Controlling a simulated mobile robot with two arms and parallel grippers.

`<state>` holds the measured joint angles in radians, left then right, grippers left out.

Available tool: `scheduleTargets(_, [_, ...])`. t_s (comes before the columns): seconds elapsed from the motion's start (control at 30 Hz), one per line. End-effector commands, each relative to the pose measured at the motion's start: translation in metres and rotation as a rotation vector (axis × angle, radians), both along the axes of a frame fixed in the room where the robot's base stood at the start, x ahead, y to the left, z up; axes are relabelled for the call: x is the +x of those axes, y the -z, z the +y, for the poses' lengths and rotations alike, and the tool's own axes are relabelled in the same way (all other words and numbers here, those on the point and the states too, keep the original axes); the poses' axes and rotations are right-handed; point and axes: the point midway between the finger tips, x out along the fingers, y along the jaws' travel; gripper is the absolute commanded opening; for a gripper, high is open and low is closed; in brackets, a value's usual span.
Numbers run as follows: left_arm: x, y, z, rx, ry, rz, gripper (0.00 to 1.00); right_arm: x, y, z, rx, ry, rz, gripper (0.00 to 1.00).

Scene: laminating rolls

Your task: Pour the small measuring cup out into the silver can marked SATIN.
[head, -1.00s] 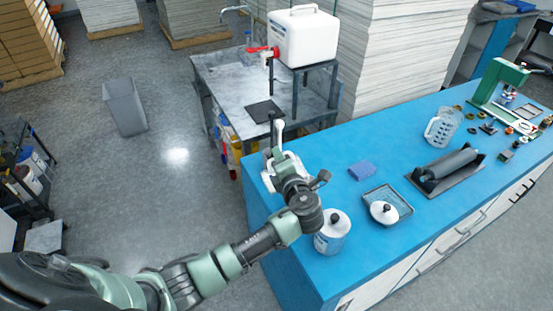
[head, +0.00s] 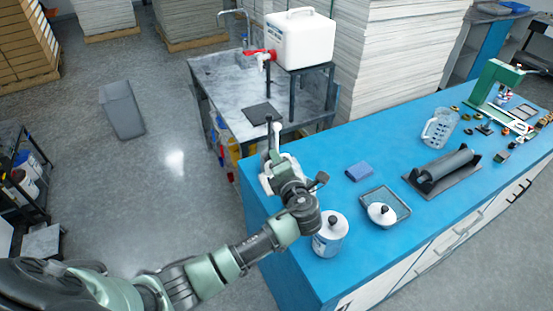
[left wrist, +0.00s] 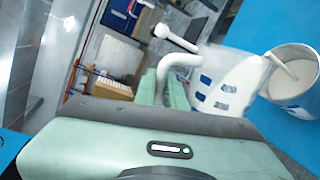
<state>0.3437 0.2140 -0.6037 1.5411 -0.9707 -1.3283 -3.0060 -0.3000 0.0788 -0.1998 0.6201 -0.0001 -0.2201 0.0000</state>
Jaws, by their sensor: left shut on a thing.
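My left gripper (head: 274,165) is over the near left end of the blue bench. In the left wrist view its green fingers (left wrist: 164,90) are shut on the white handle of a translucent measuring cup (left wrist: 228,85) with blue markings. In the head view my arm hides most of the cup, and I cannot pick out the open can.
A lidded can (head: 330,236) stands close beside my left wrist. A white container (head: 300,38) stands on the back table.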

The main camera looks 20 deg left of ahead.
Motion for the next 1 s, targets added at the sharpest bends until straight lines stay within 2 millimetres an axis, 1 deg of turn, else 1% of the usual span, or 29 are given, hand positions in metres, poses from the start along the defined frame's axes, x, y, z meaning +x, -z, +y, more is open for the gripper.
scheduleTargets(0.17, [0.002,-0.003,-0.002,0.007,0.003,0.002,0.00,0.000,0.000,0.000,0.000,0.000,0.000,0.36])
scheduleTargets(0.43, [0.008,-0.009,-0.006,0.065,0.000,0.053,0.00,0.000,0.000,0.000,0.000,0.000,0.000,0.36])
scheduleTargets(0.6, [0.013,-0.013,-0.012,0.092,0.004,0.084,0.00,0.000,0.000,0.000,0.000,0.000,0.000,0.36])
scheduleTargets(1.0, [0.013,-0.013,-0.013,0.113,-0.001,0.109,0.00,0.000,0.000,0.000,0.000,0.000,0.000,0.36])
